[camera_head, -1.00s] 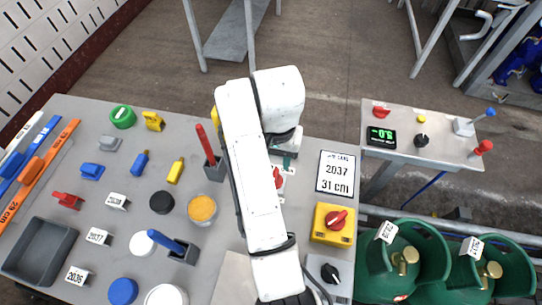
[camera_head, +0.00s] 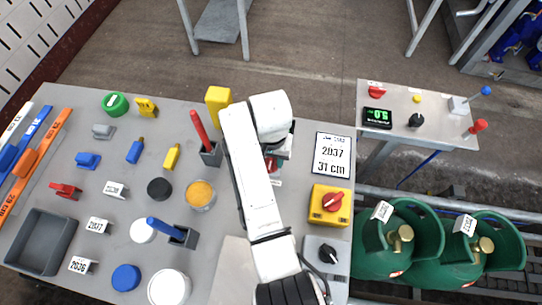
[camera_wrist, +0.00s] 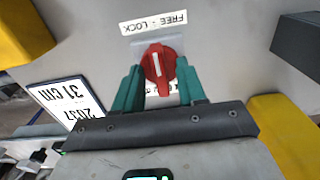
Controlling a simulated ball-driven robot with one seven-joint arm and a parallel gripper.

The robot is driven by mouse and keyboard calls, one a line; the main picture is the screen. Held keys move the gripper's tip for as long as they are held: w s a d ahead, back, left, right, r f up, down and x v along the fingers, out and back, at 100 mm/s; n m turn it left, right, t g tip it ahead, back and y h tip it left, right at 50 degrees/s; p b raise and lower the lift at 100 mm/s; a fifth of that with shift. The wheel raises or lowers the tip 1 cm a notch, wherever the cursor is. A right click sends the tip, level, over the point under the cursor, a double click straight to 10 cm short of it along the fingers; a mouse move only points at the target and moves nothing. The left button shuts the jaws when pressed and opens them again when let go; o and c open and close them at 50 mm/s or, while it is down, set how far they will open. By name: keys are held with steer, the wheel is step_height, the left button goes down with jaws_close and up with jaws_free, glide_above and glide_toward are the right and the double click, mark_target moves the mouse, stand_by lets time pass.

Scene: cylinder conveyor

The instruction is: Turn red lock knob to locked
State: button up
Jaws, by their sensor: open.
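The red lock knob (camera_wrist: 157,68) has a white pointer line, roughly upright in the wrist view. It sits on a pale plate beside a "FREE - LOCK" label (camera_wrist: 153,22), which appears upside down. My gripper (camera_wrist: 158,85) is open, with one green finger on each side of the knob. Whether the fingers touch it cannot be told. In the head view, my arm covers most of the knob (camera_head: 271,163), and my gripper (camera_head: 284,150) is partly hidden there too.
A yellow box with another red knob (camera_head: 332,203) and a grey box with a black knob (camera_head: 328,252) stand to the right. A yellow block (camera_head: 217,103) and a red-handled lever (camera_head: 199,130) are left of my arm. A display sign (camera_head: 333,155) lies nearby.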

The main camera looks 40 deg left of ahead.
steer(key=shift+c, duration=0.2)
jaws_close()
steer(key=shift+n, duration=0.4)
steer(key=n+p, duration=0.1)
steer(key=n, duration=0.1)
steer(key=shift+r+n, duration=0.15)
steer(key=shift+n, duration=0.25)
steer(key=n+p, duration=0.1)
steer(key=n, duration=0.4)
steer(key=shift+w+p, duration=0.1)
steer(key=shift+p, duration=0.2)
steer(key=n, duration=0.5)
steer(key=shift+n, duration=2.2)
